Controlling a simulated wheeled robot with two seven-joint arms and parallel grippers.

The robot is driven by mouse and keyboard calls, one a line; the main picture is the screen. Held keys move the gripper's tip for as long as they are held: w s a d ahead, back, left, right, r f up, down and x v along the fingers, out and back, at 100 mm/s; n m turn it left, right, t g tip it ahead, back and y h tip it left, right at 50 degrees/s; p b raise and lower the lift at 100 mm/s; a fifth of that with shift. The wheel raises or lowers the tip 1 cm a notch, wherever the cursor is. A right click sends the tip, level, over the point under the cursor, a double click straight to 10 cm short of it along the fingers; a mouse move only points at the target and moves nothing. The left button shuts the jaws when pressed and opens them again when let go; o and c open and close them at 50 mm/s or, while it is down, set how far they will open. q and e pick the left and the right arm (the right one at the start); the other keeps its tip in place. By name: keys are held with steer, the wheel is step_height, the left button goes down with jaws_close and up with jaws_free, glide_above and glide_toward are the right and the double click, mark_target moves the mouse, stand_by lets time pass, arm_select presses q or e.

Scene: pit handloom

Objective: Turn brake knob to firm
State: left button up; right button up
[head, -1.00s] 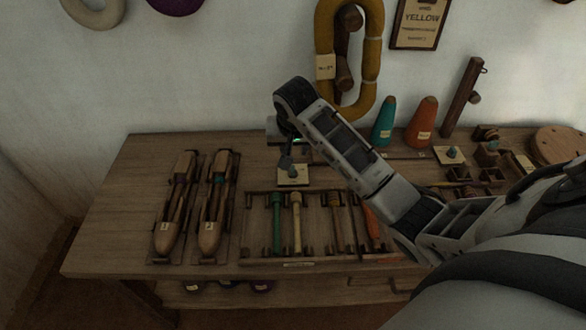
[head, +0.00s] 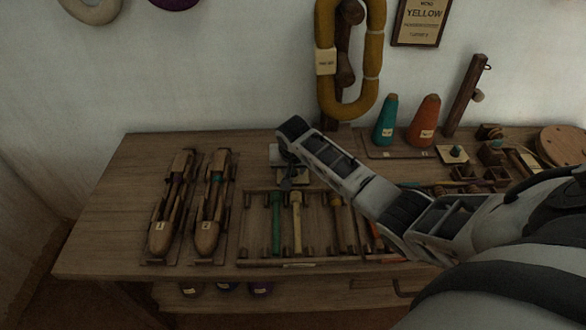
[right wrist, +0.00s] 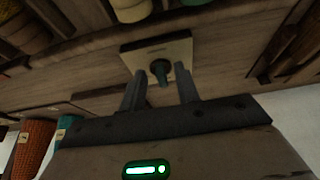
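In the right wrist view my right gripper (right wrist: 159,90) is open, with one finger on each side of the knob in the picture. I cannot tell whether a finger touches the knob. My left gripper is not in view.
A rack (head: 242,228) of several bobbins lies in front of the plate. Two wooden shuttles (head: 167,215) (head: 213,215) lie at left. Teal (head: 386,122) and orange (head: 424,122) cones stand behind right. A second plate with a knob (head: 455,152) is at right. Bench space at far left is clear.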

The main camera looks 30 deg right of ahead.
jaws_close()
